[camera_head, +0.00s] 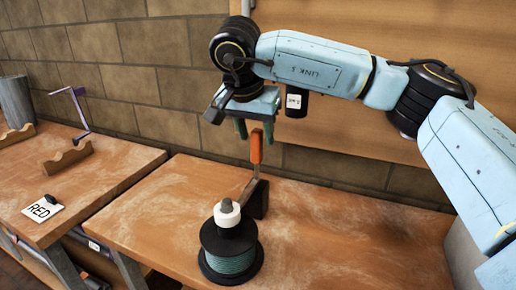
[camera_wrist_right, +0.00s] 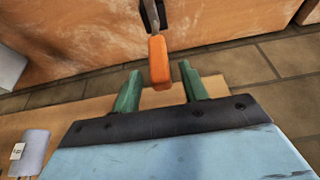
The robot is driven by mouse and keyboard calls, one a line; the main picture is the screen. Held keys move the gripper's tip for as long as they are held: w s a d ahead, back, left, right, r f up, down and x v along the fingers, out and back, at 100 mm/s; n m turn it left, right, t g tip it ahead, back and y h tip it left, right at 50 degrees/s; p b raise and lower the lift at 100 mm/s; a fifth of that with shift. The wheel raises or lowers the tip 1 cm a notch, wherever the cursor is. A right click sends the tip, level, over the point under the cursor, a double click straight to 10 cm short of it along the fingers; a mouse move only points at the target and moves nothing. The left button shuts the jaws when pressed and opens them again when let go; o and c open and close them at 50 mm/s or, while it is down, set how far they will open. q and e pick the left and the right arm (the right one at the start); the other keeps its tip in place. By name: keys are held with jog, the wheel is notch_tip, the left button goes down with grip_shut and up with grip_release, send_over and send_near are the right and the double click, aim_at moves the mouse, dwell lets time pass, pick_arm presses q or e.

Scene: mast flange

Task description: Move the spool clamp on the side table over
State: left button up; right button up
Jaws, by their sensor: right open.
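The spool clamp shows as a lever with an orange grip (camera_head: 257,148) on a grey bar, rising from a black block (camera_head: 259,200) on the side table (camera_head: 345,235). The grip points up, tilted slightly. Just in front stands a black spool (camera_head: 230,258) wound with teal line, with a white collar and grey knob on top. My right gripper (camera_head: 259,129) is open above the lever, its green fingers pointing down. In the right wrist view, the end of the orange grip (camera_wrist_right: 159,62) lies between the open fingertips, with gaps on both sides. My left gripper is out of view.
A second table (camera_head: 100,185) at left holds a RED card (camera_head: 42,209), wooden cradles (camera_head: 67,159), a purple bent rod (camera_head: 79,110) and a grey cylinder (camera_head: 15,101). A block wall and wooden panel stand behind. The side table's right part is clear.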

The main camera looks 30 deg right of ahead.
aim_at(258, 144)
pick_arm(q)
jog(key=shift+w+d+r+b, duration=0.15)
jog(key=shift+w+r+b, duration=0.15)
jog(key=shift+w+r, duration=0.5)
pick_arm(e)
jog(key=shift+x, duration=2)
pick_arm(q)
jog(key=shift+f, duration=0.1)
pick_arm(e)
jog(key=shift+c, duration=0.4)
grip_shut()
